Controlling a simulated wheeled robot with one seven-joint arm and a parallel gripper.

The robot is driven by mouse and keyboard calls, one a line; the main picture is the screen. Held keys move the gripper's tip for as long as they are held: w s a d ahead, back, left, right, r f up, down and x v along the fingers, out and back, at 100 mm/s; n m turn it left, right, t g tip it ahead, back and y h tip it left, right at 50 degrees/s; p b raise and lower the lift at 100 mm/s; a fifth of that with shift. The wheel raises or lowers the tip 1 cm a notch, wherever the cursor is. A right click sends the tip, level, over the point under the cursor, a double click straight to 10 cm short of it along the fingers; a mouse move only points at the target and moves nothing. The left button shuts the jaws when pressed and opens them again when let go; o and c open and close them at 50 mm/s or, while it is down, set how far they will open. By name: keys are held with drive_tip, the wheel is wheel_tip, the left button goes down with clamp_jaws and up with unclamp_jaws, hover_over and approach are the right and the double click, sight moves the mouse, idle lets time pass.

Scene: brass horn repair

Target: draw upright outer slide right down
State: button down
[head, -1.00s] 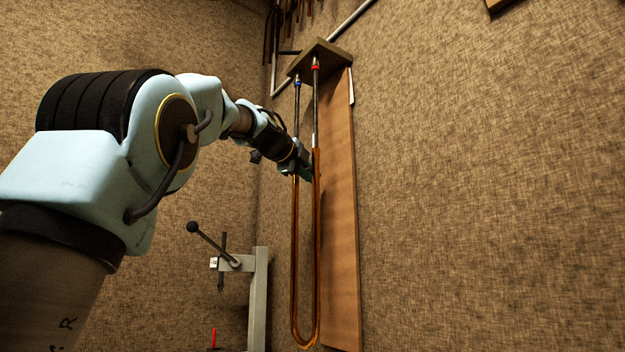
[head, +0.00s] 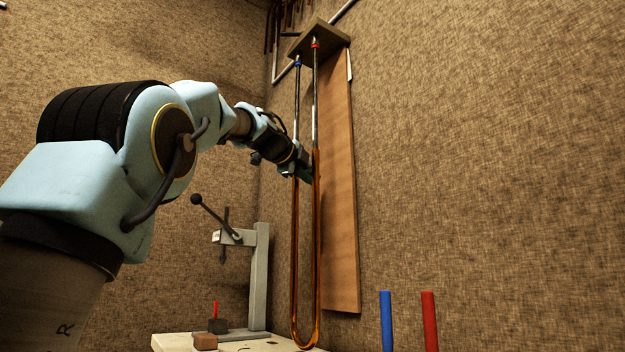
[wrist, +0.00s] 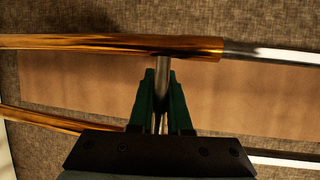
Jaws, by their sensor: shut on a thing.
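The outer slide (head: 316,235) is a long brass U-shaped tube hanging upright with its bend at the bottom. Two silver inner tubes (head: 315,105) run from its open top up to a dark bracket (head: 326,50), with a red band on one and a blue band on the other. My gripper (head: 301,171) is at the slide's upper end. In the wrist view, its green fingers (wrist: 162,95) are shut on the silver crossbar (wrist: 162,73) that joins the brass legs (wrist: 110,46). Part of the nearer leg is hidden by my gripper.
A wooden board (head: 340,200) stands behind the slide. Below is a pale bench top (head: 175,342) with a grey lever stand (head: 259,280) at left. Blue (head: 386,320) and red (head: 430,320) rods stand upright to the right. The slide's bend is close to the bench's right end.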

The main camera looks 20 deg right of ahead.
drive_tip(key=shift+w+f, duration=0.1)
drive_tip(key=shift+f, duration=0.4)
drive_tip(key=c, duration=0.9)
unclamp_jaws()
drive_tip(key=shift+r, duration=0.1)
drive_tip(key=shift+o, duration=0.2)
drive_tip(key=shift+r, duration=0.1)
drive_tip(key=b+v, duration=0.1)
drive_tip(key=v, duration=1)
drive_tip(key=shift+b, duration=0.4)
